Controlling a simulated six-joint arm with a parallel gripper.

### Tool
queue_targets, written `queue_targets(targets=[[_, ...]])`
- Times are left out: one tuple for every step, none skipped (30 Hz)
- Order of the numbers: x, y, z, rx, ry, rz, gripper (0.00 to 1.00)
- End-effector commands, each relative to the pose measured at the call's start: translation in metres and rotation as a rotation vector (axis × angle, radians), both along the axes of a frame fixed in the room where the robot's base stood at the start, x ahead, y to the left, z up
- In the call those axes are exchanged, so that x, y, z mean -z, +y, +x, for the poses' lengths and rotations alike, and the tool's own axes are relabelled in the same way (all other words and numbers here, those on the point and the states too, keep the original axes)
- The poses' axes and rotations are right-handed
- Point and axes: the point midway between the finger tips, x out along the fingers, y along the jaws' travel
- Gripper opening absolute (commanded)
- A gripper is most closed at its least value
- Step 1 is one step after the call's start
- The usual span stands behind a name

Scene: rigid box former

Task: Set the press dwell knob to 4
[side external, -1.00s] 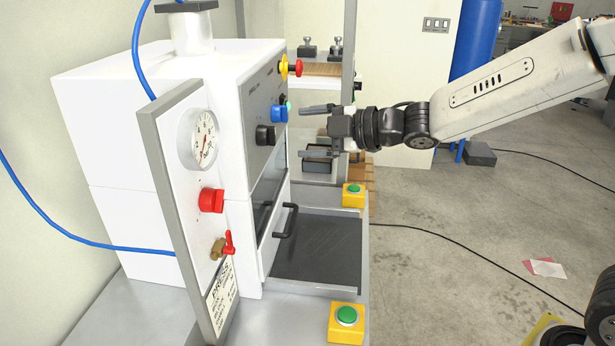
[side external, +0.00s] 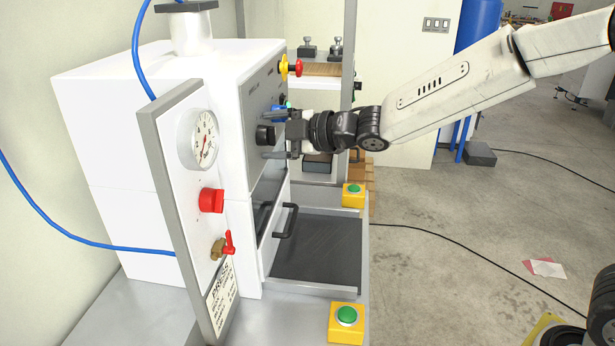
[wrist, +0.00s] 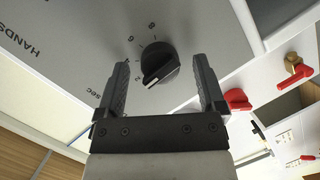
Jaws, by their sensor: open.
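The press dwell knob (side external: 264,136) is a round black knob on the grey front panel of the white press. In the wrist view the knob (wrist: 160,58) has a raised grip with a white pointer line, and small numerals and the letters SEC are printed around it. The line points to the lower left of the picture; I cannot tell the exact numeral. My gripper (side external: 276,134) is open in front of the panel, with one finger above and one below the knob. In the wrist view my gripper (wrist: 160,66) has a finger on each side of it, with gaps between.
A blue selector (side external: 278,111) sits just above the knob, close to my upper finger. A red and yellow emergency stop (side external: 291,67) is higher up. Below are a black door handle (side external: 286,220) and green buttons on yellow boxes (side external: 347,318).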

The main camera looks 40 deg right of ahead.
Motion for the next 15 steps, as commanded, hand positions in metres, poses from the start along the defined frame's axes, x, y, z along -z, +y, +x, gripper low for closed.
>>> queue_targets(targets=[[0.0000,0.0001,0.0000,0.000,0.000,0.000,0.89],[0.0000,0.0001,0.0000,0.000,0.000,0.000,0.89],[-0.0001,0.0000,0.0000,0.000,0.000,0.000,0.89],[-0.0001,0.0000,0.0000,0.000,0.000,0.000,0.89],[-0.0001,0.0000,0.0000,0.000,0.000,0.000,0.89],[-0.0002,0.0000,0.0000,0.000,0.000,0.000,0.76],[-0.0002,0.0000,0.0000,0.000,0.000,0.000,0.66],[-0.0002,0.0000,0.0000,0.000,0.000,0.000,0.57],[-0.0003,-0.0001,-0.0001,0.001,-0.001,0.000,0.44],[-0.0003,-0.0001,-0.0001,0.001,-0.001,0.000,0.35],[-0.0003,-0.0001,-0.0001,0.001,-0.001,0.000,0.25],[-0.0003,-0.0001,-0.0001,0.001,-0.001,0.000,0.12],[-0.0004,-0.0002,0.0000,0.001,-0.001,0.000,0.03],[-0.0004,-0.0002,-0.0001,0.001,-0.001,0.000,0.00],[-0.0004,-0.0002,-0.0001,0.001,-0.001,0.000,0.00]])
